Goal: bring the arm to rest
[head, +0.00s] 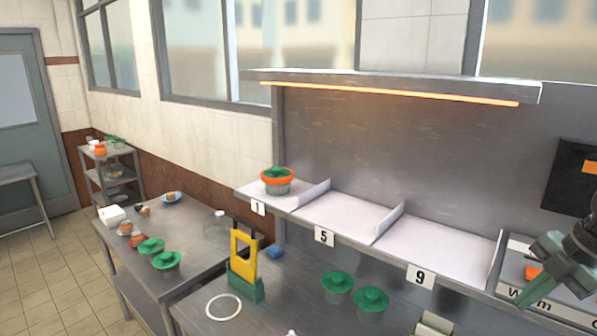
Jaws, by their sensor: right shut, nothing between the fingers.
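My right gripper (541,262) is at the right edge of the head view, dark with green parts. It is shut and empty, in front of the right end of the shelf, near a panel (512,252) with partly hidden lettering. My left gripper is not in view.
A steel shelf has bays marked 1, 5 and 9; a green-lidded pot with an orange band (278,181) stands in bay 1. Below, the counter holds green-lidded pots (338,284), a yellow-and-green stand (244,262) and a white ring (223,307). A side table (190,262) holds more pots.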

